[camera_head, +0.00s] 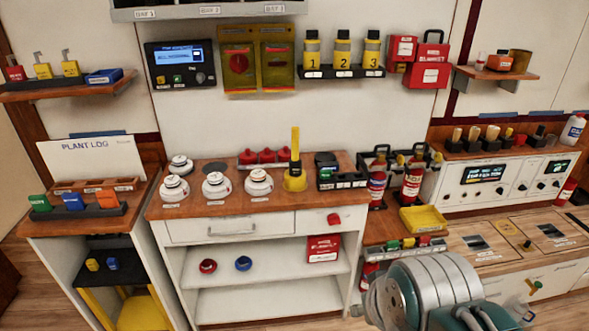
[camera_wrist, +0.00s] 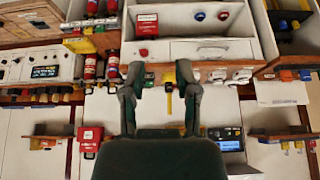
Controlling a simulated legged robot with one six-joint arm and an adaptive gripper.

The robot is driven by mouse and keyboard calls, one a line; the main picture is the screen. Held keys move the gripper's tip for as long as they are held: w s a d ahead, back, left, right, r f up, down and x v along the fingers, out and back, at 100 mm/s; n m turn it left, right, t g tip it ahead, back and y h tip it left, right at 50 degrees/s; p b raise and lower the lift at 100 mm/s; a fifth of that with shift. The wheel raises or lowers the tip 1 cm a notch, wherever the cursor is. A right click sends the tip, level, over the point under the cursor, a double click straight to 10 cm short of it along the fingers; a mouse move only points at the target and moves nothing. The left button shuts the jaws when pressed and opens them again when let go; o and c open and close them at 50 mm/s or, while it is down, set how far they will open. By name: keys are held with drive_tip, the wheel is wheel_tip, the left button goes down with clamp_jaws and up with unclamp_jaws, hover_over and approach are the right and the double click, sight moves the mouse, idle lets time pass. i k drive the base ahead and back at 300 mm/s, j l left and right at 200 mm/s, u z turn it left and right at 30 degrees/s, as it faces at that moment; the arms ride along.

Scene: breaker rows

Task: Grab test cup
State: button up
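No label reading test cup can be made out, so I cannot tell for sure which thing it is. A brown cup-like container (camera_head: 520,61) stands on the small wall shelf at the upper right in the head view, beside a small orange bowl (camera_head: 499,63). My gripper (camera_wrist: 160,78) is open and empty in the wrist view, its two dark fingers spread apart, with the upside-down scene beyond. In the head view my arm's end is at the bottom right, well below and left of that shelf, and its fingertips are not clearly visible.
Numbered bottles (camera_head: 343,52) sit on a wall rack.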

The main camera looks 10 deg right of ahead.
sight(294, 178)
drive_tip(key=j+z, duration=0.1)
drive_tip(key=z, duration=0.25)
drive_tip(key=i+j+z, duration=0.1)
drive_tip(key=z, duration=0.2)
drive_tip(key=i+j+z, duration=0.15)
drive_tip(key=j, duration=0.45)
drive_tip(key=i+j+z, duration=0.1)
drive_tip(key=j, duration=0.5)
drive_tip(key=i+j+z, duration=0.15)
drive_tip(key=j, duration=0.5)
drive_tip(key=i+j+z, duration=0.15)
drive_tip(key=j, duration=0.45)
